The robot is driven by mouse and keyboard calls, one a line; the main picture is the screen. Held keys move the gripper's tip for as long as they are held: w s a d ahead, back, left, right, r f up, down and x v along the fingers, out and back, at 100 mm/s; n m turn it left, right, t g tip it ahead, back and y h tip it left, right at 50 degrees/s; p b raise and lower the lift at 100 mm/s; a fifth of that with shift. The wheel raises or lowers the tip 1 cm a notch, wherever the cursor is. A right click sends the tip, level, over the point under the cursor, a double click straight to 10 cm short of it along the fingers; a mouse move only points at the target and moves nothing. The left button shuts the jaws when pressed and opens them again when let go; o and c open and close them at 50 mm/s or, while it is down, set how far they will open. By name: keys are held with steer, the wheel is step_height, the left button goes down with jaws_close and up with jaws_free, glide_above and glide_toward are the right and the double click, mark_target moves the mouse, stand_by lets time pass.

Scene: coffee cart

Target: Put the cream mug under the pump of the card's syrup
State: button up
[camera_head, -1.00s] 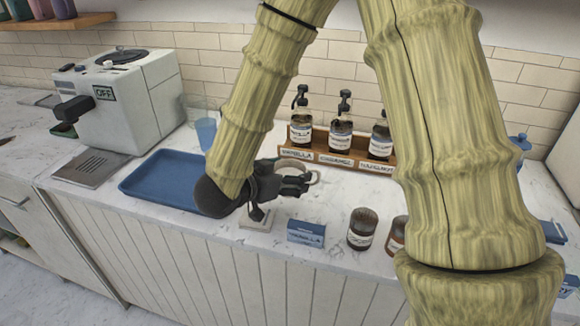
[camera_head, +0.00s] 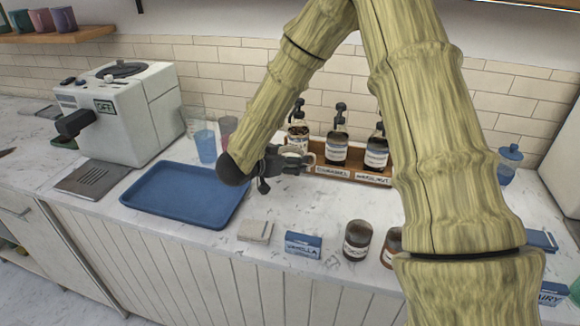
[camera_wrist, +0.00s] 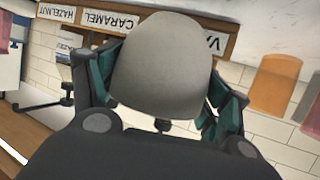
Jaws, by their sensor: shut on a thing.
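My gripper (camera_head: 290,161) is shut on the cream mug (camera_head: 292,151), held at the left end of the wooden syrup rack (camera_head: 346,173). In the wrist view the mug (camera_wrist: 165,62) fills the space between the fingers and partly covers the vanilla label (camera_wrist: 213,42). The vanilla bottle (camera_head: 298,131) stands behind the mug, its lower part hidden. The caramel bottle (camera_head: 337,150) is in the middle and the hazelnut bottle (camera_head: 377,151) on the right, each with a black pump. The blue card (camera_head: 303,246), apparently reading vanilla, stands on the front counter. I cannot tell whether the mug touches the rack.
A blue tray (camera_head: 188,216) lies left of my gripper, beside the white coffee machine (camera_head: 122,115). A blue cup (camera_head: 205,146) stands behind the tray. A beige block (camera_head: 255,230) and dark jars (camera_head: 357,240) stand near the front edge.

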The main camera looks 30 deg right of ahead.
steer(key=shift+w+d+f+p, duration=0.15)
steer(key=shift+f+p, duration=0.25)
steer(key=shift+f, duration=1.35)
steer(key=shift+f, duration=0.1)
steer(key=o, duration=1.3)
steer(key=shift+o, duration=0.2)
steer(key=b+v, duration=0.2)
steer(key=v, duration=1)
